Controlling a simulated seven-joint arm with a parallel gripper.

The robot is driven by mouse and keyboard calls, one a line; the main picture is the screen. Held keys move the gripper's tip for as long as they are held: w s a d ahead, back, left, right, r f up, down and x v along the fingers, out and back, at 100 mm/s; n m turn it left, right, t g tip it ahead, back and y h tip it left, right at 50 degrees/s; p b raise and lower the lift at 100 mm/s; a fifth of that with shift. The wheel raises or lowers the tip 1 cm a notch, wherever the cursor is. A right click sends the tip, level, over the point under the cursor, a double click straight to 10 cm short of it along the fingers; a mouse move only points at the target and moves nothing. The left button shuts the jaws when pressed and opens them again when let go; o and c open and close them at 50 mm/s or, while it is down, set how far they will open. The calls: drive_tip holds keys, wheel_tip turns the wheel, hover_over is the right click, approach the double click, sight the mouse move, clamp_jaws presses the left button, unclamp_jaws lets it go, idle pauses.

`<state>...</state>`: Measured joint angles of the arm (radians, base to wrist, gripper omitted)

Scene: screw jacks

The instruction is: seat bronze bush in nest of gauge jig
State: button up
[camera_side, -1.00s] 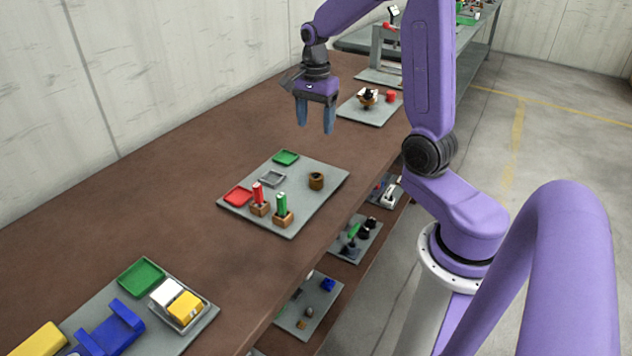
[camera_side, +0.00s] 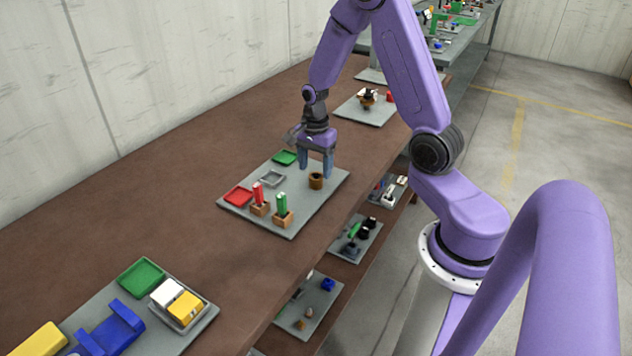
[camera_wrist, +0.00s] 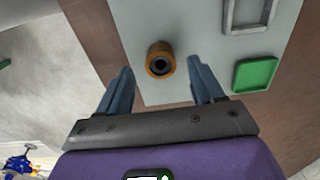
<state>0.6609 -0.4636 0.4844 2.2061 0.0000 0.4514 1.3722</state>
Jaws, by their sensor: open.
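The bronze bush (camera_side: 316,181), a short brown ring with a dark bore, stands upright on the grey board. In the wrist view the bush (camera_wrist: 160,60) lies ahead of and between the fingertips, with clear gaps on both sides. My gripper (camera_side: 316,172) is open and empty, low over the board just behind the bush in the side view; its blue fingers also show in the wrist view (camera_wrist: 161,80). A grey square frame (camera_side: 272,178), likely the nest of the gauge jig, sits left of the bush; it also shows in the wrist view (camera_wrist: 249,14).
The grey board (camera_side: 318,205) also carries a green tray (camera_side: 285,157), a red tray (camera_side: 238,196), and red (camera_side: 258,193) and green (camera_side: 282,204) pieces upright in wooden blocks. Bare brown bench lies to the left.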

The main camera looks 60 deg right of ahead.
sight(315, 174)
drive_tip(key=shift+f, duration=1.6)
drive_tip(key=shift+c, duration=0.4)
clamp_jaws()
drive_tip(key=shift+r, duration=0.2)
drive_tip(key=shift+r, duration=0.55)
drive_tip(key=s+a+r, duration=0.2)
drive_tip(key=s+r, duration=0.3)
drive_tip(key=s, duration=0.1)
drive_tip(key=s+a+r, duration=0.2)
drive_tip(key=s+r, duration=0.4)
drive_tip(key=s, duration=0.1)
drive_tip(key=shift+a+r, duration=0.25)
drive_tip(key=shift+a, duration=0.05)
